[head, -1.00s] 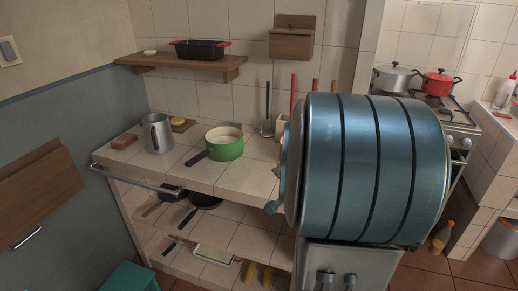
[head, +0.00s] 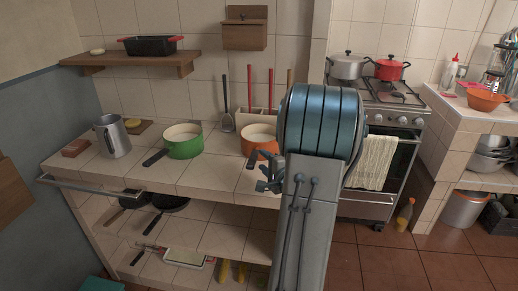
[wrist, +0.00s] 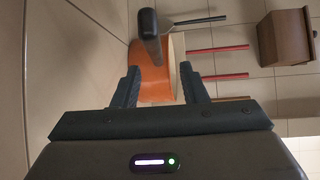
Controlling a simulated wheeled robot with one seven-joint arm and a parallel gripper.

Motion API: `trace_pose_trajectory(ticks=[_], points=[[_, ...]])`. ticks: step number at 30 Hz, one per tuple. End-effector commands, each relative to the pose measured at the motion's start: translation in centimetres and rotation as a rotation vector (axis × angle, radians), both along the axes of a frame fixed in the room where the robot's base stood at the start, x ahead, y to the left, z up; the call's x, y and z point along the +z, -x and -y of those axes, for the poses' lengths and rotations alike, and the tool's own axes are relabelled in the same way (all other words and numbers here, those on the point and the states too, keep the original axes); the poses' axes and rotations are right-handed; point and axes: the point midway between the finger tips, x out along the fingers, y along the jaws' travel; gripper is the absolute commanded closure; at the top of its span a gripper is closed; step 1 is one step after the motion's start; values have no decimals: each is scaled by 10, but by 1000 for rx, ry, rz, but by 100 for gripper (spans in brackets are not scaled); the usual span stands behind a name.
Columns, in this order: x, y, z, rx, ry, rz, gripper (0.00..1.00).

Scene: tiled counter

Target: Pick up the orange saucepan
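The orange saucepan (head: 249,146) stands on the tiled counter, just behind my gripper (head: 270,180) and left of my blue arm link, which hides part of it. It has a pale inside and a dark handle. In the wrist view, the orange saucepan (wrist: 142,62) lies ahead of and between the two dark fingers of my gripper (wrist: 160,90), with its dark handle (wrist: 149,35) pointing up in the picture. The fingers are spread apart and open. I cannot tell whether they touch the pan; nothing is gripped.
A green saucepan (head: 184,147) stands to the left on the counter (head: 205,175), with a metal jug (head: 113,137) further left. A utensil holder (head: 241,121) stands behind. Dark pans (head: 170,203) lie on the shelf below. A stove (head: 385,150) is at the right.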

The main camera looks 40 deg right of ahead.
Motion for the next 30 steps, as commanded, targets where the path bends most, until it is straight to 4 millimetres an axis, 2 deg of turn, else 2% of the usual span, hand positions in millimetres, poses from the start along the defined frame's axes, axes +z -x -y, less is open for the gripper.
trace_pose_trajectory(ticks=[3, 10, 18, 27, 28, 30], points=[[-2, -16, 3, 0, 1, -1, 61], [-6, -32, 8, 1, 1, -1, 61], [-13, -67, 18, 1, 1, -1, 61], [-13, -72, 20, -2, 1, -1, 61], [-13, -72, 20, -2, 1, -1, 66], [-13, -72, 19, -2, 1, -1, 86]])
